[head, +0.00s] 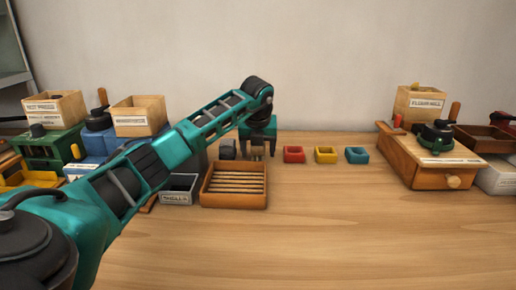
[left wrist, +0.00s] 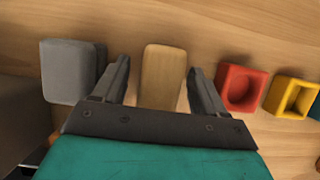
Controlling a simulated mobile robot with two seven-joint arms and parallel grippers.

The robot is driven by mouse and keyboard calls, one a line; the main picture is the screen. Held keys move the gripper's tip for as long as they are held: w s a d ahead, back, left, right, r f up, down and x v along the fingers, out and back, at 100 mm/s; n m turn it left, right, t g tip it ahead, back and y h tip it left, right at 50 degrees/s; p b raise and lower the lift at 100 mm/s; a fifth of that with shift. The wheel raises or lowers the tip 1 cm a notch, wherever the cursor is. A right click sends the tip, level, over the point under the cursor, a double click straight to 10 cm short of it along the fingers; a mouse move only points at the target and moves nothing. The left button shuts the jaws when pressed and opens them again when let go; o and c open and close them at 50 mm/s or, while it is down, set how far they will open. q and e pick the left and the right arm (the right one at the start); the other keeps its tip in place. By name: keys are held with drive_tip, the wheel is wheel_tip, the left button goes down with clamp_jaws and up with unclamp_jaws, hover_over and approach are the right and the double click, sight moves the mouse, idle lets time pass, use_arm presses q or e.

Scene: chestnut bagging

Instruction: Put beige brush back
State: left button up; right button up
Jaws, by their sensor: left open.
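The beige brush (left wrist: 162,78) shows in the left wrist view as a rounded beige block standing between my left gripper's fingers. My left gripper (left wrist: 159,70) is open, with one finger on each side of the brush and a visible gap on both sides. In the head view, my left gripper (head: 257,154) points down behind the slatted wooden tray, and the brush is mostly hidden by it. My right gripper is not in view.
A grey block (left wrist: 68,72) stands close left of the gripper. Red (head: 294,155), yellow (head: 326,155) and blue (head: 357,155) holders line up to the right. The slatted wooden tray (head: 234,203) lies in front, beside a grey bin (head: 178,197). The table's front right is clear.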

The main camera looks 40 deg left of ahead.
use_arm(q)
drive_tip(key=shift+r, duration=0.1)
drive_tip(key=shift+r, duration=0.3)
drive_tip(key=p+v, duration=0.2)
drive_tip(key=v, duration=0.9)
drive_tip(key=shift+r, duration=0.25)
drive_tip(key=shift+d, duration=0.1)
